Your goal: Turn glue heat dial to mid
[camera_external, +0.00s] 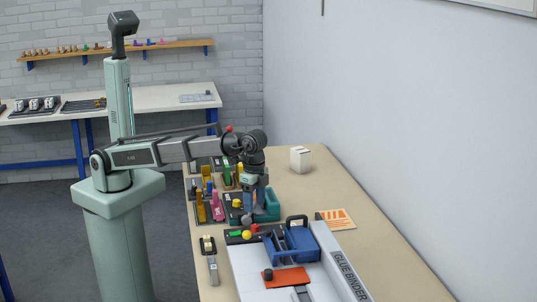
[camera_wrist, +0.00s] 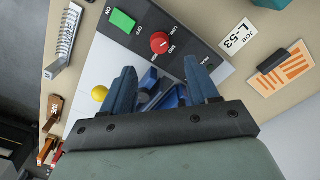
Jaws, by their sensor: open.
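The red dial (camera_wrist: 160,43) sits on the dark control panel (camera_wrist: 182,40) of the glue binder, with small white lettering around it. Its pointer setting is too small to read. In the external view the dial (camera_external: 255,228) is a small red spot at the machine's far end. A green switch (camera_wrist: 122,20) marked ON and OFF is beside it on the panel. My gripper (camera_wrist: 160,66) is open and empty, with its two blue fingers apart. In the wrist view the dial shows between and beyond the fingertips. In the external view my gripper (camera_external: 250,208) points down near the panel; contact is not visible.
The white glue binder (camera_external: 343,268) carries a blue clamp (camera_external: 291,243) with a black handle. A yellow knob (camera_wrist: 99,93) is left of the fingers. An orange-striped card (camera_external: 336,219) lies right. Trays of coloured tools crowd the bench's far left; its right side is mostly clear.

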